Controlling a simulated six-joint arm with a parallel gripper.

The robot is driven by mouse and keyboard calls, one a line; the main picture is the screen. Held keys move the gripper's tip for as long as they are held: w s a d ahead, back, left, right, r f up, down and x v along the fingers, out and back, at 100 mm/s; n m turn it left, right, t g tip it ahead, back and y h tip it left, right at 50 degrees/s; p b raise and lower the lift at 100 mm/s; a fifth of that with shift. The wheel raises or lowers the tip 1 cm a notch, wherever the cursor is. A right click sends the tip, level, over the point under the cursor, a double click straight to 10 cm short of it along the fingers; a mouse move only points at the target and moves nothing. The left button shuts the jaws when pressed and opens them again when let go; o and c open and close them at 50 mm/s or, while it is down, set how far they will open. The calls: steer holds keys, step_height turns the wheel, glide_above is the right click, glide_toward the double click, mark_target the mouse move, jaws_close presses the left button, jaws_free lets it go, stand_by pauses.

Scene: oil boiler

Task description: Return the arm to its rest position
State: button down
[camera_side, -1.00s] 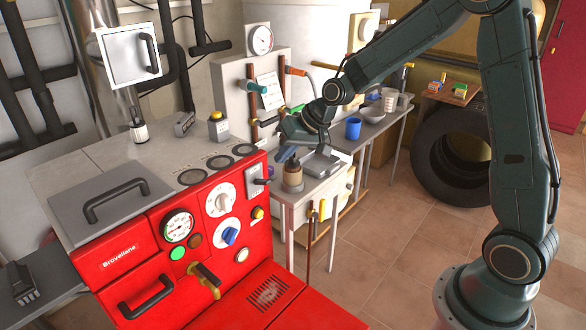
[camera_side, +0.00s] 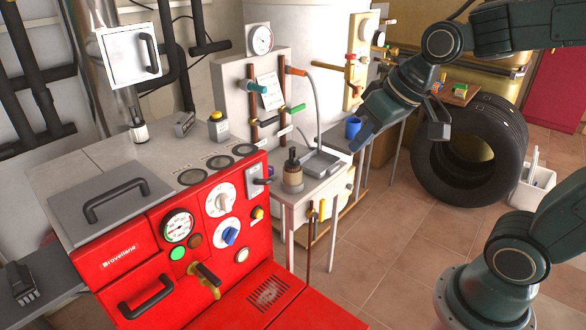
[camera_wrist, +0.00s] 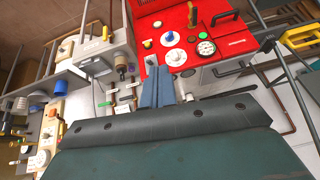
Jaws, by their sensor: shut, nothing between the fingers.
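My gripper (camera_side: 362,136) hangs in free air to the right of the small metal table, pointing down and left. Its blue-grey fingers are together and hold nothing. In the wrist view the shut fingers (camera_wrist: 157,88) point up toward the red boiler (camera_wrist: 185,35).
The red boiler (camera_side: 120,265) stands at the left. A dark-topped bottle (camera_side: 293,172) and a metal tray (camera_side: 322,162) are on the small table. A blue cup (camera_side: 353,128) is close behind my fingers. Tyres (camera_side: 470,150) and a white bin (camera_side: 531,188) stand at the right. The floor between is clear.

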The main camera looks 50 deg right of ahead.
steer(key=s, duration=1)
steer(key=shift+s+d+n+h, duration=0.2)
steer(key=shift+s+n+h, duration=0.1)
